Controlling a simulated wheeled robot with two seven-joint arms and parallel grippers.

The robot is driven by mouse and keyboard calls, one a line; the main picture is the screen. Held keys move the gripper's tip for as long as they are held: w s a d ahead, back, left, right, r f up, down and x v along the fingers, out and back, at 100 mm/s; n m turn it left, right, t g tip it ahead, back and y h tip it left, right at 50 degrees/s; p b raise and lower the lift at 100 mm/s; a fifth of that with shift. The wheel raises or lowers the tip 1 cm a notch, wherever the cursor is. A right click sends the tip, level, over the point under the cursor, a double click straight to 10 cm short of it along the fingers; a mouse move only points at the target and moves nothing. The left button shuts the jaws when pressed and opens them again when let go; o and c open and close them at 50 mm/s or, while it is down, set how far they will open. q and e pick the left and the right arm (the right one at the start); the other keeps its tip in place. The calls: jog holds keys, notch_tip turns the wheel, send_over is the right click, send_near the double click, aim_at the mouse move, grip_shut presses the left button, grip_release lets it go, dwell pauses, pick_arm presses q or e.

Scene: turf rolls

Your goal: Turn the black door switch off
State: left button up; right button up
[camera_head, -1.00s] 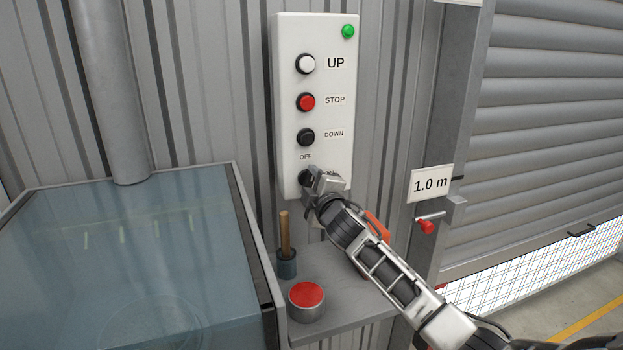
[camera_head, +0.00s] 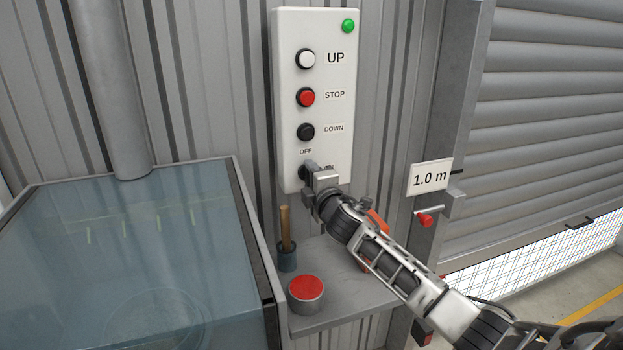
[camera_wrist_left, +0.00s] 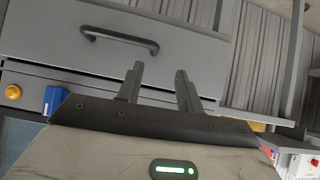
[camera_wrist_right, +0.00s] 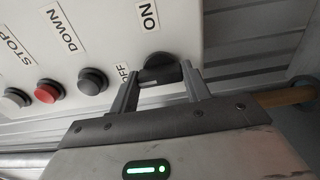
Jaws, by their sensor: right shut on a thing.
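The black door switch (camera_wrist_right: 160,68) is a round knob at the bottom of the white control panel (camera_head: 342,100). In the right wrist view it sits between the two fingers of my right gripper (camera_wrist_right: 160,78), which is shut on it. An ON label (camera_wrist_right: 149,17) and a partly covered OFF label (camera_wrist_right: 121,70) are near the knob. In the head view my right gripper (camera_head: 307,172) covers most of the switch, below the OFF label. Which way the knob points is hard to tell. My left gripper (camera_wrist_left: 160,75) is open and empty, in front of a grey drawer (camera_wrist_left: 60,35).
Above the switch are a black DOWN button (camera_head: 306,132), a red STOP button (camera_head: 305,97), a white UP button (camera_head: 305,59) and a green lamp (camera_head: 348,26). Below are a red-topped tin (camera_head: 306,293) and a wooden-handled tool (camera_head: 286,232). A glass-topped case (camera_head: 130,260) stands left.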

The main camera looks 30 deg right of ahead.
jog(key=o, duration=1)
jog(key=b+v, duration=0.2)
jog(key=v, duration=1.4)
jog(key=shift+d+f, duration=0.1)
